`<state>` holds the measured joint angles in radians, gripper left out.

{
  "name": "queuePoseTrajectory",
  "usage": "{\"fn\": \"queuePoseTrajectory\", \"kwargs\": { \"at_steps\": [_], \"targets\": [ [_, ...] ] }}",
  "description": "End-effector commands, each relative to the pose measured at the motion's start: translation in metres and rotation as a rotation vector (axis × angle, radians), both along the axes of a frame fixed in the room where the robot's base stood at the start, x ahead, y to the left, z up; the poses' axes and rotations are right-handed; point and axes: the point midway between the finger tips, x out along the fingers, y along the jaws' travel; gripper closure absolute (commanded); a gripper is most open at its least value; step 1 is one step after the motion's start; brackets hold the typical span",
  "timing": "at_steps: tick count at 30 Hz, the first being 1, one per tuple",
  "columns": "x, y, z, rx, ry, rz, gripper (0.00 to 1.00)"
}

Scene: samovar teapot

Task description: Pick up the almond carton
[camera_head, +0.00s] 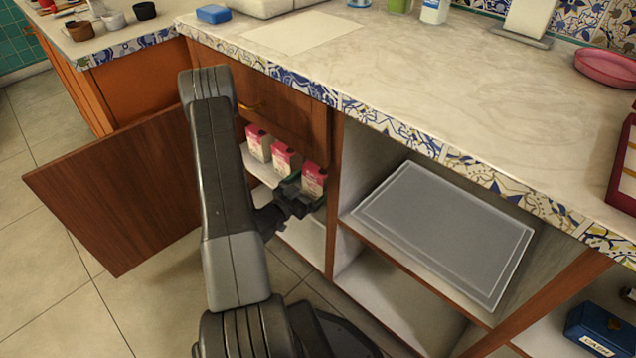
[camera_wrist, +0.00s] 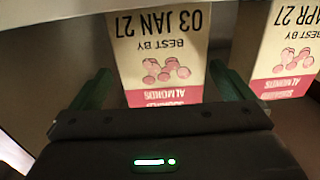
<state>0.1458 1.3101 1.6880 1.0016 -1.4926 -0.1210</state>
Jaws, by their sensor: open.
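Three pink-and-white cartons stand in a row on a shelf inside the open cabinet in the head view: a left one (camera_head: 258,143), a middle one (camera_head: 285,159) and a right one (camera_head: 314,177). My gripper (camera_head: 302,190) is at the right carton, partly covering its lower part. In the wrist view, my gripper (camera_wrist: 163,85) is open, with one green finger on each side of an almond carton (camera_wrist: 158,50). Its label appears upside down, reading "ALMONDS" and "BEST BY 03 JAN 27". Whether the fingers touch it I cannot tell.
A neighbouring carton (camera_wrist: 287,50), marked "APR 27", stands close on the right in the wrist view. The cabinet door (camera_head: 120,190) hangs open left of my arm. A drawer front (camera_head: 285,115) is above the shelf. A grey lidded tray (camera_head: 445,235) lies in the right compartment.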

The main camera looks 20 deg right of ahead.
Motion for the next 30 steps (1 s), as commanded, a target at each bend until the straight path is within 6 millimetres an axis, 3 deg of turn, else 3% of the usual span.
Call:
{"fn": "queuePoseTrajectory", "kwargs": {
  "at_steps": [6, 13, 14, 22, 30],
  "targets": [
    [0.016, -0.028, -0.003, -0.001, -0.003, -0.004, 0.0],
    [0.018, -0.031, -0.001, 0.0, 0.0, 0.0, 0.0],
    [0.018, -0.031, -0.001, 0.0, 0.0, 0.0, 0.02],
    [0.017, -0.031, -0.002, 0.0, 0.0, 0.0, 0.54],
    [0.018, -0.031, 0.004, -0.001, -0.002, -0.001, 0.54]
  ]
}}
